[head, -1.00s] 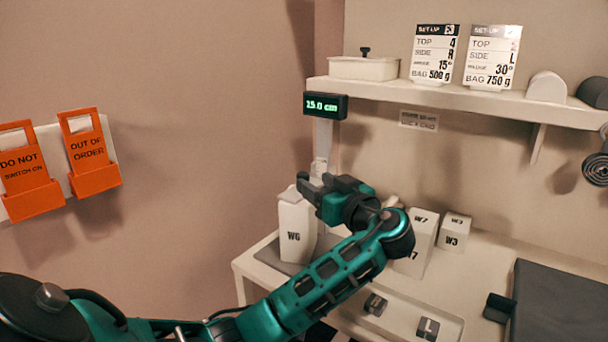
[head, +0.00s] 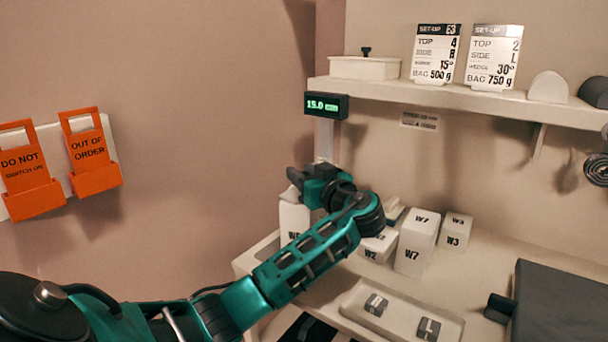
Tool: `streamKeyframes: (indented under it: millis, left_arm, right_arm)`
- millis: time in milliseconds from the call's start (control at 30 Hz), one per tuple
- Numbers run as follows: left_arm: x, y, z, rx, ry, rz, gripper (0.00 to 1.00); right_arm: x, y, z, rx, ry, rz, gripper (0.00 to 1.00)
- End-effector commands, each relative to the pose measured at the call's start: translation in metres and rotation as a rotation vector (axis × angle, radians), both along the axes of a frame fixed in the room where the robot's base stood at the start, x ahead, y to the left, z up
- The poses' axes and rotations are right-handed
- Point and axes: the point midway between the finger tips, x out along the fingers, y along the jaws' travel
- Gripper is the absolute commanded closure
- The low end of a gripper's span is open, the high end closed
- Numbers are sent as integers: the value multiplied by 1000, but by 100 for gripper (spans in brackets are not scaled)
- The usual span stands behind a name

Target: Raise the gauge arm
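The gauge's display (head: 326,106) reads 15.0 cm, at the top of a pale upright post (head: 324,140). My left gripper (head: 294,180) is at the lower part of this post, just above the white W6 block (head: 293,217). The gripper and wrist cover the foot of the post, and I cannot make out the gauge arm behind them. Whether the fingers are open or shut, or touch anything, cannot be told. My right gripper is not in view.
White blocks W7 (head: 417,240), W3 (head: 455,231) and W2 (head: 378,246) stand right of my wrist. A tray (head: 395,318) with grey markers lies in front. A shelf (head: 470,101) with set-up cards runs above. Orange tags (head: 90,150) hang at left.

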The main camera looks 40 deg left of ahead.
Motion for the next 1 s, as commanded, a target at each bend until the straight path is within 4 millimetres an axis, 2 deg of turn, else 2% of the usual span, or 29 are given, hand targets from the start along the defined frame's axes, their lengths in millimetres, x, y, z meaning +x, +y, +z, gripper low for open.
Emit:
streamKeyframes:
  millis: [33,300,567,667,833,1000]
  left_arm:
    - [0,0,0,0,0,0,75]
    - [0,0,0,-1,0,0,100]
    - [0,0,0,-1,0,0,100]
    - [0,-1,12,-4,-2,0,100]
    - [0,-1,44,-5,-4,0,100]
    - [0,0,55,-1,-1,1,100]
  right_arm:
    - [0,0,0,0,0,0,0]
    - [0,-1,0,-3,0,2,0]
    - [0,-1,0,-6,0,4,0]
    - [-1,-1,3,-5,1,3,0]
    - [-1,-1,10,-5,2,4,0]
    - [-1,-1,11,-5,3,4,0]
